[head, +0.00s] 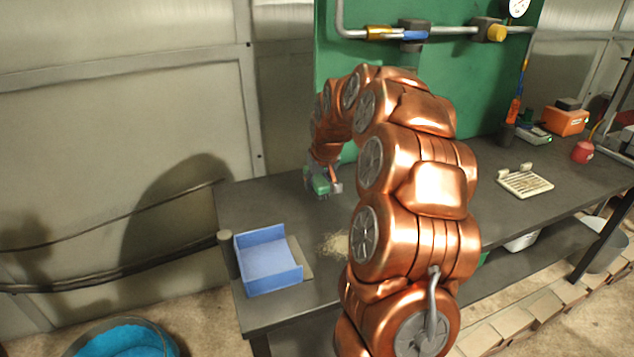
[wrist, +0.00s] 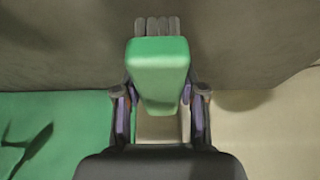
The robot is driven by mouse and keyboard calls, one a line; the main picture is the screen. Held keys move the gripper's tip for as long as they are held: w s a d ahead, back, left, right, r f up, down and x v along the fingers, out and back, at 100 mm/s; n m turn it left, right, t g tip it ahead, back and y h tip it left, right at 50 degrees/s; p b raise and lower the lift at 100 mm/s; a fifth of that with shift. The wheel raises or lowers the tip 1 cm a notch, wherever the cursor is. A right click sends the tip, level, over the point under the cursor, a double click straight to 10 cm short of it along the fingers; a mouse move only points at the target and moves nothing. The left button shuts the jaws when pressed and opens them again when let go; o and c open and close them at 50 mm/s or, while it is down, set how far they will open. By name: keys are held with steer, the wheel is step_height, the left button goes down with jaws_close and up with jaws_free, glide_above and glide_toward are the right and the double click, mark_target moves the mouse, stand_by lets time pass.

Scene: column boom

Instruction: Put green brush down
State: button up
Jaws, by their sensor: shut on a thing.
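The green brush (wrist: 158,58) is between the two fingers of my gripper (wrist: 159,105) in the wrist view, with dark bristles showing at its far end. My gripper is shut on it. In the head view my gripper (head: 328,180) is at the far left part of the dark workbench (head: 255,197), with the green brush (head: 319,186) at its tip. The brush is at or close above the bench top; I cannot tell whether it touches.
A blue dustpan-like tray (head: 268,264) stands at the bench's front left corner. A pale pile of shavings (head: 335,243) lies right of it. A slatted white block (head: 525,182) and an orange box (head: 566,120) are at the right. A green panel (head: 490,85) stands behind.

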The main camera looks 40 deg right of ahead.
steer(key=shift+w+d+f+p, duration=0.15)
steer(key=shift+w+d, duration=0.25)
steer(key=shift+w, duration=0.2)
steer(key=shift+w+d+p, duration=0.15)
steer(key=shift+w+d, duration=0.3)
steer(key=shift+w, duration=0.2)
steer(key=shift+w+d+f+p, duration=0.15)
steer(key=shift+w+d, duration=0.25)
steer(key=shift+w, duration=0.2)
steer(key=shift+f+p, duration=0.6)
steer(key=shift+f, duration=1.05)
steer(key=shift+f+b, duration=0.3)
steer(key=o, duration=1)
steer(key=shift+f, duration=0.1)
